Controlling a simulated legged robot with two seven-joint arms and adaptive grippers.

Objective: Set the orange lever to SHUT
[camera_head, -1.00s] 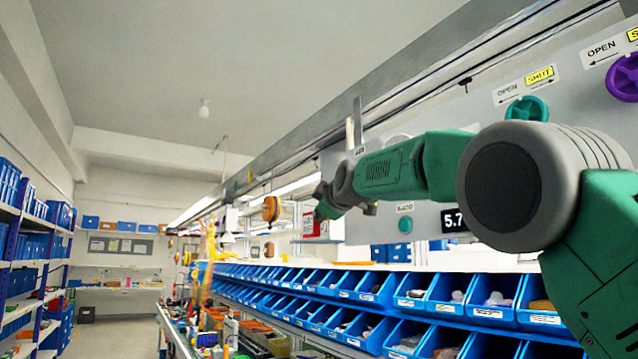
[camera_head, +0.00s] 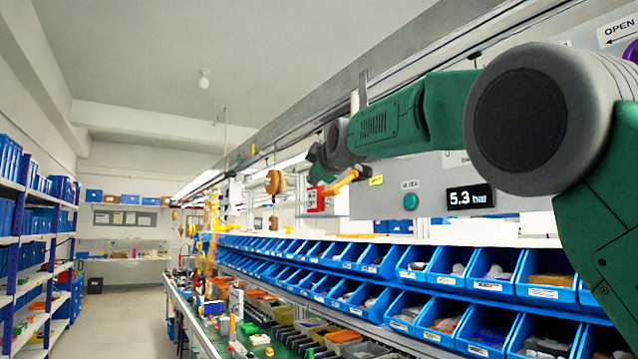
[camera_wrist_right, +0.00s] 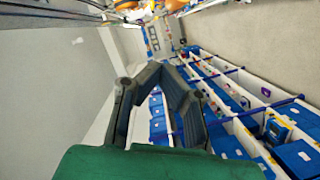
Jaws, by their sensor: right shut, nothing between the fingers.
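The orange lever (camera_head: 342,182) shows in the head view just left of a small yellow label (camera_head: 376,180), on the grey panel's left part. It slants up to the right, and its lower left end is beside a red box (camera_head: 316,198). My right gripper (camera_head: 317,172) is just above and left of the lever, partly hidden by my wrist; I cannot tell whether it touches. In the wrist view my right gripper (camera_wrist_right: 157,72) is shut with nothing between its dark fingers. The lever's label text is too small to read. My left gripper is not in view.
A display (camera_head: 470,197) reads 5.3 bar, with a green button (camera_head: 410,201) to its left. Rows of blue bins (camera_head: 490,265) run below the panel. A purple knob (camera_head: 631,52) is at the right edge. The aisle (camera_head: 130,320) at left is clear.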

